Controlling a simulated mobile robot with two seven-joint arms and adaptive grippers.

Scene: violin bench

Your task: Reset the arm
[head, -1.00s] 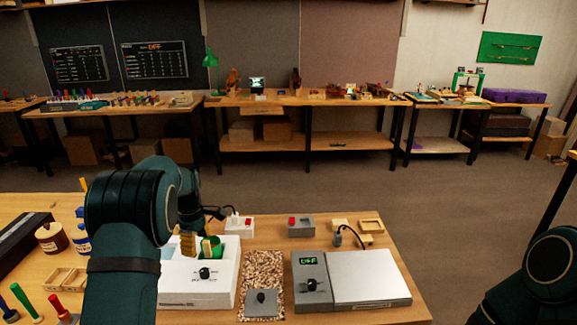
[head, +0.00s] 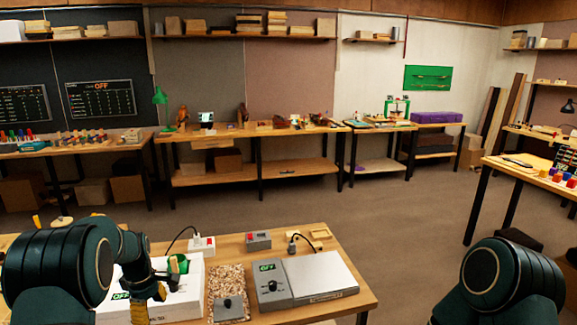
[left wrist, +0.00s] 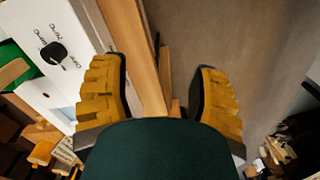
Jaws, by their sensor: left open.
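My left arm (head: 60,265) comes in from the left, bent over the near bench. Its gripper (head: 150,301) hangs in front of the white box (head: 185,304), with its yellow fingertips showing. In the left wrist view the two yellow fingers (left wrist: 159,98) are wide apart with nothing between them. The bench edge (left wrist: 137,50) and the floor show beyond them. My right arm (head: 510,280) shows only as a dark link at the lower right; its gripper is out of view.
On the near bench stand a green object (head: 178,264) at the white box, a speckled mat (head: 227,281) with a knob block, a grey unit with a silver plate (head: 318,276), and small switch boxes (head: 258,240). Open floor (head: 420,240) lies to the right.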

